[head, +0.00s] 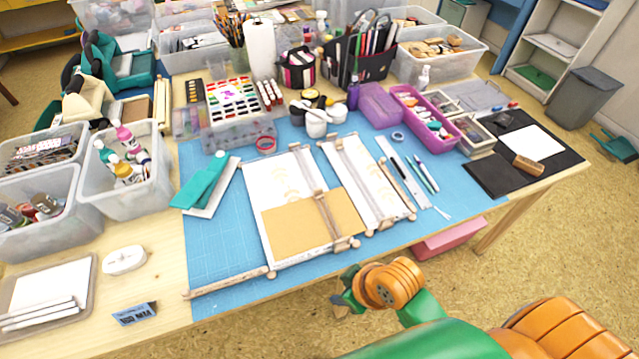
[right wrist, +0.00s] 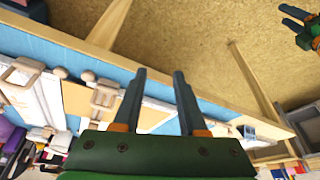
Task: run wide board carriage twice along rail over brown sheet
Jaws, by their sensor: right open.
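The wide white board (head: 256,190) lies on the blue mat, with the brown sheet (head: 290,230) over its near part. In the right wrist view the carriage (right wrist: 104,96) shows left of the fingers, beside the brown sheet (right wrist: 76,100). My right gripper (head: 346,292) is open and empty, in front of the table edge, apart from the carriage. Its fingers (right wrist: 158,98) stand apart. My left gripper (right wrist: 294,20) shows partly at the wrist view's top right, fingers apart.
A narrower board (head: 362,165) with its own wooden bars lies close to the right. A steel ruler (head: 400,168) and pens lie beyond it. A teal folder (head: 205,182) lies left. Bins and supplies crowd the back.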

